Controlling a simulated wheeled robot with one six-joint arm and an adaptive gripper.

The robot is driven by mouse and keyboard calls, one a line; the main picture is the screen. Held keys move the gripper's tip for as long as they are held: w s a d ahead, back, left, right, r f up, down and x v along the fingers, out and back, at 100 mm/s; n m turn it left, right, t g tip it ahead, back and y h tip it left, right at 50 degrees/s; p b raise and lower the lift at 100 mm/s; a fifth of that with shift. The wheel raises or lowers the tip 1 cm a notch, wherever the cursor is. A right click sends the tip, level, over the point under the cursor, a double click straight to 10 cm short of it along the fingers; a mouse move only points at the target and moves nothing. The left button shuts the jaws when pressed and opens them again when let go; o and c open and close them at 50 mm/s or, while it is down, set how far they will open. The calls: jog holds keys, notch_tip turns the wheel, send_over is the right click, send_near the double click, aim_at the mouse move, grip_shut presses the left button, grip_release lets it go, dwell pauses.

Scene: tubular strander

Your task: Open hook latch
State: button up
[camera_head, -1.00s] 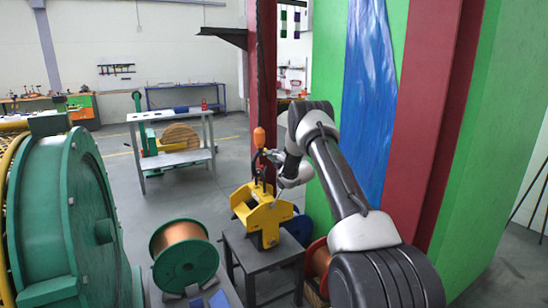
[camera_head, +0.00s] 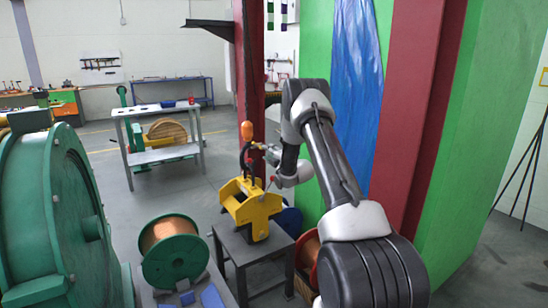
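A yellow device (camera_head: 250,208) stands on a small dark table (camera_head: 246,252). An orange-tipped lever (camera_head: 247,131) stands upright above it, with a dark hook-like part (camera_head: 246,160) below the tip. I cannot make out the latch itself at this size. My gripper (camera_head: 257,149) is above the yellow device, close beside the lever on its right. Whether it touches the lever, and whether its fingers are open or shut, is too small to tell.
A green machine (camera_head: 60,220) fills the left side. A copper wire spool (camera_head: 172,246) stands left of the small table. A red post (camera_head: 250,60) and green and red panels rise behind my arm. A grey table (camera_head: 160,150) stands farther back.

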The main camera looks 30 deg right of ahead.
jog(key=s, duration=0.5)
jog(key=shift+s, duration=0.1)
dwell(0.3)
jog(key=s+d+f+m+g+h, duration=0.2)
jog(key=s+f+m+g, duration=0.75)
jog(key=f, duration=0.55)
jog(key=s+a+r+m+g, duration=0.1)
jog(key=s+a+r+m, duration=0.2)
jog(key=s+a+r, duration=0.4)
jog(key=s+a+r+m+g+y, duration=0.1)
jog(key=s+a+r, duration=0.6)
jog(key=s+r, duration=0.8)
jog(key=s+a+r+m+g, duration=0.2)
jog(key=s+a+r+m, duration=0.4)
jog(key=s, duration=1.5)
notch_tip(320, 180, up, 5)
jog(key=shift+a+f, duration=0.1)
jog(key=shift+a, duration=0.5)
